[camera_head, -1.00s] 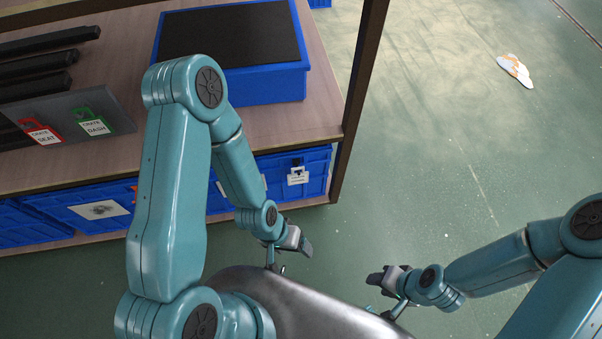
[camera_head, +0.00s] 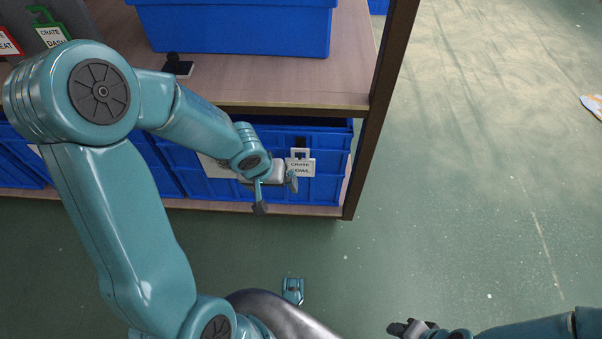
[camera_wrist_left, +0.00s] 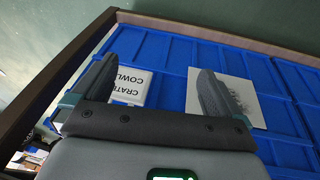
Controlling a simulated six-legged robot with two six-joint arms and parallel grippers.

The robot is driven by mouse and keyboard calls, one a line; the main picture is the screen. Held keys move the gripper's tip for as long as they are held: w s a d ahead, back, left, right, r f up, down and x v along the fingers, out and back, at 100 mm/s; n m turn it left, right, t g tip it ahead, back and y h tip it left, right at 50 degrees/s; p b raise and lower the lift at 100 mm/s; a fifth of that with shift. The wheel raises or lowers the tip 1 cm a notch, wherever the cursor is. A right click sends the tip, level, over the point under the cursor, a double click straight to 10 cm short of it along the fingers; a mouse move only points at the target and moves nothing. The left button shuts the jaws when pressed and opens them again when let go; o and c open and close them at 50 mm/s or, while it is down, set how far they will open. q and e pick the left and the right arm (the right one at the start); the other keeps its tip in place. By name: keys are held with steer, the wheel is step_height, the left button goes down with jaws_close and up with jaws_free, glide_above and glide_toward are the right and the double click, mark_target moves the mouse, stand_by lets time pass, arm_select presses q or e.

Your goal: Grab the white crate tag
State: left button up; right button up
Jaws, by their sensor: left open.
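The white crate tag (camera_head: 301,168), printed CRATE COWL, hangs on the front of a blue crate (camera_head: 327,190) on the lower shelf. In the left wrist view the tag (camera_wrist_left: 132,86) appears between my fingers, close to the left-hand finger, which covers part of its edge. My left gripper (camera_head: 276,194) is open and empty, just in front of the crate and slightly left of the tag in the head view; it also shows in the left wrist view (camera_wrist_left: 155,72). My right gripper (camera_head: 403,328) is low in the head view, away from the shelf; its jaws are unclear.
The wooden shelf (camera_head: 290,95) carries a large blue bin (camera_head: 235,35). Red (camera_head: 8,42) and green (camera_head: 50,30) tags stand at upper left. A dark shelf post (camera_head: 382,110) rises right of the crate. A picture label (camera_wrist_left: 220,98) is on the crate front. Green floor is open at right.

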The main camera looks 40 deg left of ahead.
mark_target(299, 156)
arm_select(q)
steer(key=w, duration=0.3)
steer(key=w+p, duration=0.1)
steer(key=w, duration=0.3)
steer(key=w+p, duration=0.1)
steer(key=w, duration=0.3)
steer(key=shift+f, duration=0.25)
steer(key=shift+w+f, duration=0.15)
steer(key=shift+f, duration=0.25)
steer(key=shift+c, duration=0.3)
steer(key=c, duration=0.7)
